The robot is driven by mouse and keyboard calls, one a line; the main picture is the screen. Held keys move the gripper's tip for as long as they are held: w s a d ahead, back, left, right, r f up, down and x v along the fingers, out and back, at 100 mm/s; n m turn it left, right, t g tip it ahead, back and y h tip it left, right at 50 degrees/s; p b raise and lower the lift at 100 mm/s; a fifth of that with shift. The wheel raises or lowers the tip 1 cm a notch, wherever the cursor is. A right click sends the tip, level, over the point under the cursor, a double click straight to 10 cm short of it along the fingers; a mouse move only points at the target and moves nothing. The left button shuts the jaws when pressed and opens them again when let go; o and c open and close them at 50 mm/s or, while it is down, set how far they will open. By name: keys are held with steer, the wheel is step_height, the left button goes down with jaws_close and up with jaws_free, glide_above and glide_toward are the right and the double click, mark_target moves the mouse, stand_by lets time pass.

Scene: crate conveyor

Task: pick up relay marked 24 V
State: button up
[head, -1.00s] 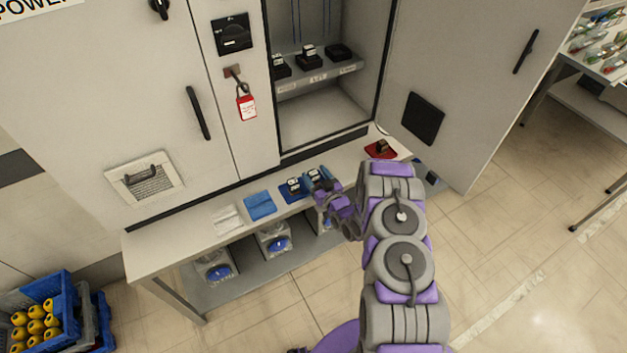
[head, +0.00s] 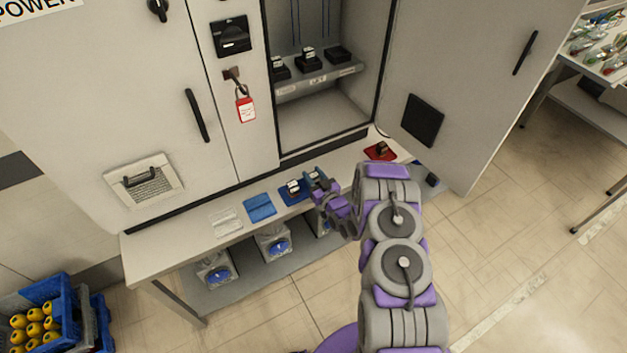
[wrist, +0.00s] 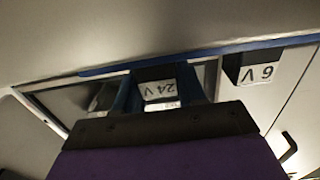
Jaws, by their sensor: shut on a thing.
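The relay marked 24 V (wrist: 160,91) sits between the two blue fingers of my gripper (wrist: 162,88) in the wrist view, its label upside down. My gripper is shut on it. In the head view my gripper (head: 315,180) is over the bench, at the right part of a blue mat (head: 287,198). A second relay, marked 6 V (wrist: 260,74), stands beside it; in the head view a dark relay with a white top (head: 294,187) stands on the mat left of my gripper. I cannot tell whether the held relay is clear of the mat.
A red mat (head: 373,155) with a dark part lies right. Behind, the open cabinet has a shelf (head: 320,80) with several black sockets. Its open door (head: 460,80) stands at right.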

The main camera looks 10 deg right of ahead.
mark_target(313, 174)
steer(key=shift+a+r, duration=0.1)
steer(key=shift+a, duration=0.05)
steer(key=shift+r, duration=0.55)
step_height(313, 174, up, 2)
steer(key=shift+w+r+p, duration=0.1)
steer(key=shift+r+p, duration=0.15)
steer(key=shift+p, duration=0.4)
steer(key=s+d+p, duration=0.1)
steer(key=s+d, duration=0.3)
steer(key=s, duration=0.3)
steer(key=s+d+r+p, duration=0.1)
steer(key=s+d, duration=0.3)
steer(key=s, duration=0.2)
steer(key=shift+s+d+r+p, duration=0.2)
steer(key=shift+s+d+p, duration=0.1)
steer(key=shift+s, duration=0.1)
